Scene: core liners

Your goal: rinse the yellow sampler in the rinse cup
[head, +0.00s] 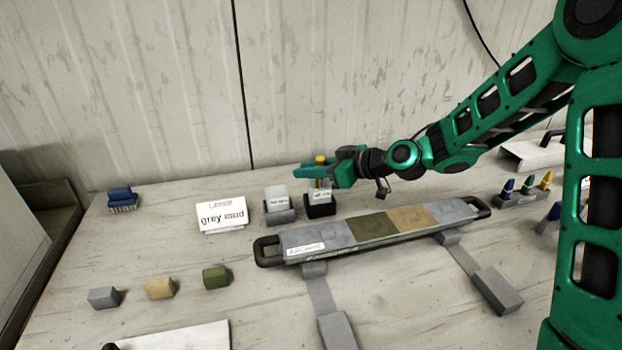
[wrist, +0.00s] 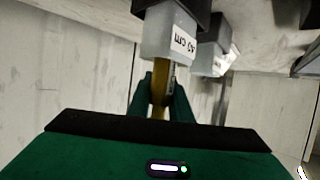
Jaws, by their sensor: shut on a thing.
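My gripper (head: 322,172) is shut on the yellow sampler (head: 320,159), whose yellow top stands up above the fingers. The sampler is upright over a clear cup (head: 321,195) in a black holder. In the wrist view, which is upside down, the yellow shaft (wrist: 158,88) runs from between the fingers (wrist: 160,100) to the mouth of the labelled cup (wrist: 165,38). How deep the tip sits in it is hidden. A second clear cup (head: 277,198) in a grey holder stands just left of it. Which one is the rinse cup I cannot tell from the labels.
A long tray (head: 262,252) with grey, green and tan sections lies in front of the cups. A "grey mud" card (head: 221,214) and a blue brush (head: 122,198) stand left. Several small colored samplers (head: 527,185) stand in a rack at right. Three blocks (head: 160,287) lie front left.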

